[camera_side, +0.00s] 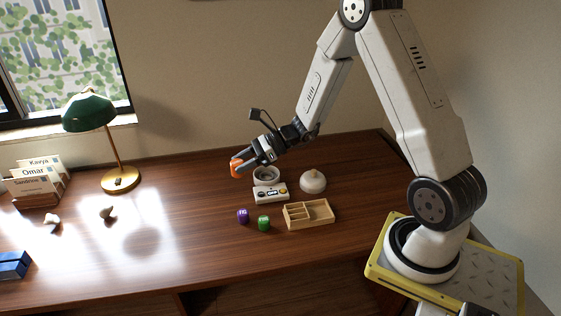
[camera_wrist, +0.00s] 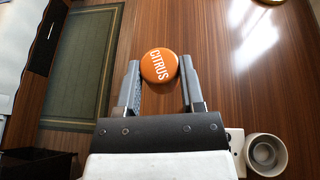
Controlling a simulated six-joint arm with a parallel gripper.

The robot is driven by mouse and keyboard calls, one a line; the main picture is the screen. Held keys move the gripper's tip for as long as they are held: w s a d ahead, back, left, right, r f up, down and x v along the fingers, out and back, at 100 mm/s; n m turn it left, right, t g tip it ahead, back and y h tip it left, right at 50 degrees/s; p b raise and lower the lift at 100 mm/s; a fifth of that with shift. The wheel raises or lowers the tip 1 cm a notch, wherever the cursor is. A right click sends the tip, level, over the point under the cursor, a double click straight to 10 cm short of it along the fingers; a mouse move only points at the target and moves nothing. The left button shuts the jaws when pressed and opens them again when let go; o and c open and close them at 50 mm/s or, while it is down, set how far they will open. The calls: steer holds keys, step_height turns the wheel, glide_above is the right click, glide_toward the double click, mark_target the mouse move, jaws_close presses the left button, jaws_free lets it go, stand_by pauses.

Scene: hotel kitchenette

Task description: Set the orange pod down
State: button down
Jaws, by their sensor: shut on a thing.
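The orange pod (camera_side: 235,167) is held at the tips of my gripper (camera_side: 249,164), above the wooden desk.
A round grey-white bowl (camera_side: 266,179) and a white device (camera_side: 270,194) stand near the gripper. A wooden divided tray (camera_side: 324,217) and a white domed lid (camera_side: 312,183) are to the right. A green lamp (camera_side: 91,112) stands left.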

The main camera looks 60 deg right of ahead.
steer(key=shift+n+g+y, duration=0.3)
steer(key=shift+n+y, duration=0.1)
steer(key=a, duration=0.1)
steer(key=a+r, duration=0.1)
steer(key=a, duration=0.2)
steer(key=shift+s+a+r, duration=0.3)
steer(key=shift+a+r, duration=0.05)
steer(key=shift+a, duration=0.05)
steer(key=shift+s, duration=0.1)
